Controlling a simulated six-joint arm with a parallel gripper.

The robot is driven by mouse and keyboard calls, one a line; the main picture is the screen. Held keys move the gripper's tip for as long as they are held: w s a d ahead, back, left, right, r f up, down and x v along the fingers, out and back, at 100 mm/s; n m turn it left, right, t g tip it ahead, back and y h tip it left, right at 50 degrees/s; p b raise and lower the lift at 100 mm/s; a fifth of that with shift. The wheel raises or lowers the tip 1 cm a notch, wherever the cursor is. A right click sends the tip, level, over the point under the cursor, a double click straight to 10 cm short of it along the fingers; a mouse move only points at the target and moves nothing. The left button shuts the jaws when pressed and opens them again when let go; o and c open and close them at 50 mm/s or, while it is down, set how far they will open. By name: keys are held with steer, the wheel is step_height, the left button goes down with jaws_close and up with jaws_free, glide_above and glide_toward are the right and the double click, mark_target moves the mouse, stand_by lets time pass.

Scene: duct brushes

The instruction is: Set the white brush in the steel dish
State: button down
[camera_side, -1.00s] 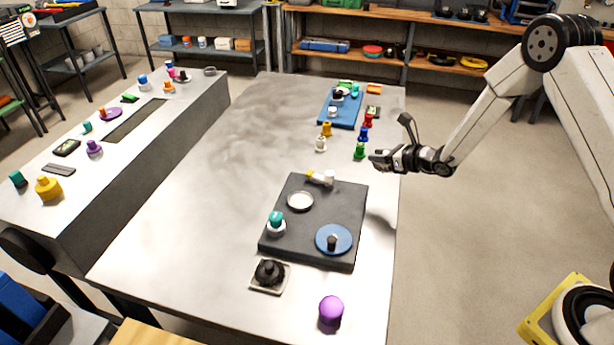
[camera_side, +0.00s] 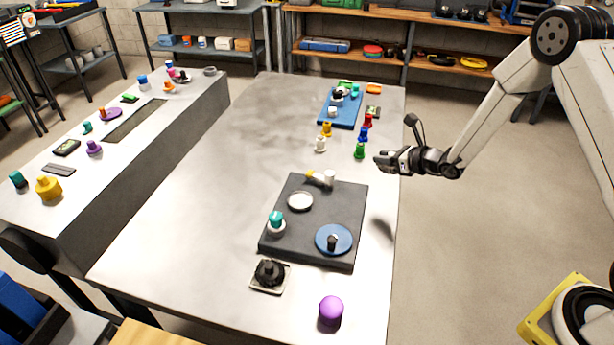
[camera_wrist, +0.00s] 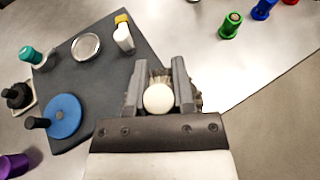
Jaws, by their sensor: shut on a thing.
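My gripper (camera_wrist: 157,82) is shut on the white brush (camera_wrist: 158,99), whose round cream top and greyish bristles show between the fingers in the wrist view. In the side view my gripper (camera_side: 382,162) hovers near the table's right edge, right of the dark mat, and the brush cannot be made out there. The steel dish (camera_side: 300,201), round, shallow and empty, lies on the mat's upper left part. It also shows in the wrist view (camera_wrist: 86,46), up and left of my gripper.
The dark mat (camera_side: 309,229) also holds a white-and-yellow piece (camera_side: 322,178), a teal-topped piece (camera_side: 276,222) and a blue disc (camera_side: 344,234) with a black knob. A black piece (camera_side: 269,270) and purple piece (camera_side: 330,310) stand in front. Coloured pegs (camera_side: 360,150) stand behind. The table's left is clear.

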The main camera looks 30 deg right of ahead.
steer(key=w+a+n+g+y, duration=0.1)
steer(key=w+a, duration=0.2)
steer(key=a, duration=0.2)
steer(key=w+a+n+y, duration=0.1)
steer(key=w+a+y, duration=0.15)
steer(key=a, duration=0.25)
steer(key=n+g+y, duration=0.1)
steer(key=n+g, duration=0.1)
steer(key=n, duration=0.1)
glide_above(293, 199)
steer(key=shift+s+f, duration=0.1)
steer(key=shift+f, duration=0.4)
steer(key=shift+f, duration=0.15)
steer(key=shift+f, duration=3.2)
steer(key=shift+f, duration=0.6)
steer(key=shift+c, duration=1.9)
jaws_free()
steer(key=shift+s, duration=0.1)
